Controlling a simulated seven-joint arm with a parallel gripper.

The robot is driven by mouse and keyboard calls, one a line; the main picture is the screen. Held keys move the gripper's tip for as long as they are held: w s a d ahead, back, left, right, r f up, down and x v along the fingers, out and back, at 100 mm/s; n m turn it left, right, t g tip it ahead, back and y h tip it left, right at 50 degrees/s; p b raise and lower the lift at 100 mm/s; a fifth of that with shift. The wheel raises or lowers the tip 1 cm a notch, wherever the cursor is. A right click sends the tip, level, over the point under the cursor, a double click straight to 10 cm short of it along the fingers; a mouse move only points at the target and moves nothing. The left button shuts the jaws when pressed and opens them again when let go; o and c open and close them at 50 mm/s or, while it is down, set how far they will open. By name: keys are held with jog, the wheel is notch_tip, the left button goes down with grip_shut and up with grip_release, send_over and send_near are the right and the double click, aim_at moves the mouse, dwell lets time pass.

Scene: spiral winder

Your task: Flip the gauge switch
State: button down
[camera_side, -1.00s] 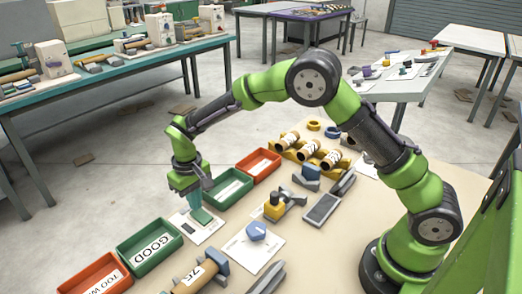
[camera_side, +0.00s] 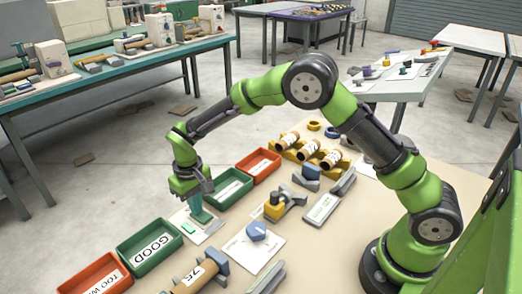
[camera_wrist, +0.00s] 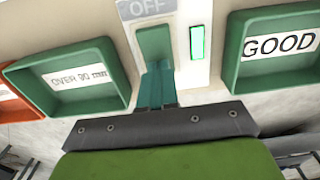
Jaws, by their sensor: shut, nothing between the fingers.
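The gauge switch is a green rocker (camera_wrist: 155,50) on a white plate with an OFF label (camera_wrist: 147,8) beyond it in the wrist view. A small window (camera_wrist: 197,42) beside the rocker is lit pale green. My gripper (camera_wrist: 158,95) is shut and empty, its teal fingers pointing at the near end of the rocker; I cannot tell whether they touch it. In the side view my gripper (camera_side: 201,208) is low over the switch plate (camera_side: 208,232) and hides most of the rocker. A grey gauge (camera_side: 322,208) with a pale, lit screen lies to the right.
The GOOD tray (camera_wrist: 277,45) and OVER 90 mm tray (camera_wrist: 80,78) flank the switch closely. A red tray (camera_side: 258,164) lies behind. A labelled roll (camera_side: 195,277), blue knob (camera_side: 256,231) and yellow-and-grey fixture (camera_side: 275,208) stand nearby. Bare tabletop shows between them.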

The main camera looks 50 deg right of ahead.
aim_at(205, 214)
notch_tip(205, 214, up, 7)
dwell(0.8)
jog(key=shift+f, duration=0.1)
jog(key=shift+s+f, duration=0.45)
jog(key=shift+f, duration=0.05)
jog(key=shift+s+d+r, duration=0.3)
jog(key=shift+s+r, duration=0.15)
jog(key=shift+s, duration=0.35)
jog(key=s+d+r+m+t+y, duration=0.1)
jog(key=s+d+r+m+t, duration=0.1)
jog(key=s+d+r, duration=0.3)
jog(key=s+d+r+m+t+y, duration=0.1)
jog(key=s+d+r+t, duration=0.4)
jog(key=s+r, duration=0.6)
jog(key=s+d+m, duration=0.1)
jog(key=s, duration=0.5)
jog(key=c, duration=1.8)
grip_release()
